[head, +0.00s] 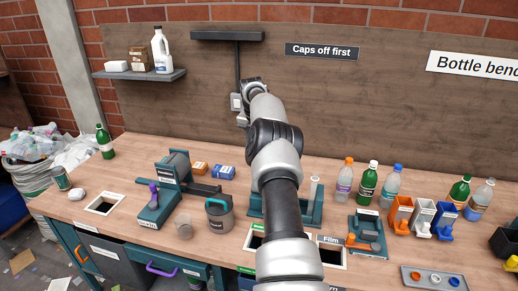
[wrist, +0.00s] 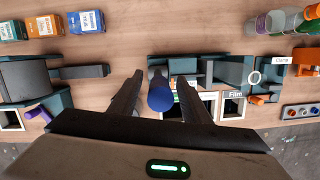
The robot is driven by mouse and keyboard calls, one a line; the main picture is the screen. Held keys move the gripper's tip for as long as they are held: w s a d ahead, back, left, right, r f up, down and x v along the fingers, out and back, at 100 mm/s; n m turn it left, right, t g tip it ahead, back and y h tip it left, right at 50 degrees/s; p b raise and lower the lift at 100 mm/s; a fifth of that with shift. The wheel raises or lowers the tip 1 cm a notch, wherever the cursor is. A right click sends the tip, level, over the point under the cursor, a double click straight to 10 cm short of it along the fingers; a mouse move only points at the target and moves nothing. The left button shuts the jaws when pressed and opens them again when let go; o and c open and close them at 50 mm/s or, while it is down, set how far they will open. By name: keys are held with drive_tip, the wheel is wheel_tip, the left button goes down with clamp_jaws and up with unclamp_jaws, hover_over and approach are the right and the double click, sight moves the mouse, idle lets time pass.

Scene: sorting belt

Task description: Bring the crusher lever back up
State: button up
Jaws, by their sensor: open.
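In the wrist view, a dark bar with a round blue knob (wrist: 160,97) shows nearly end-on between my open fingers; it appears to be the crusher lever. It belongs to, or stands in front of, a teal frame (head: 320,214), which also shows in the wrist view (wrist: 208,62). My gripper (wrist: 158,80) is open, with one finger on each side of the knob in the picture. I cannot tell the gap in depth, and no contact shows. In the head view, my arm hides the knob and most of the frame; my gripper (head: 243,122) shows small, above the bench.
A teal machine (head: 150,213) with a dark bar and purple knob stands left on the bench, near a grey canister (head: 219,215). Bottles (head: 367,182) and coloured holders (head: 400,215) stand right. A shelf (head: 140,74) is on the wall.

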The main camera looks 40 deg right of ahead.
drive_tip(key=v, duration=1.2)
drive_tip(key=shift+r, duration=0.1)
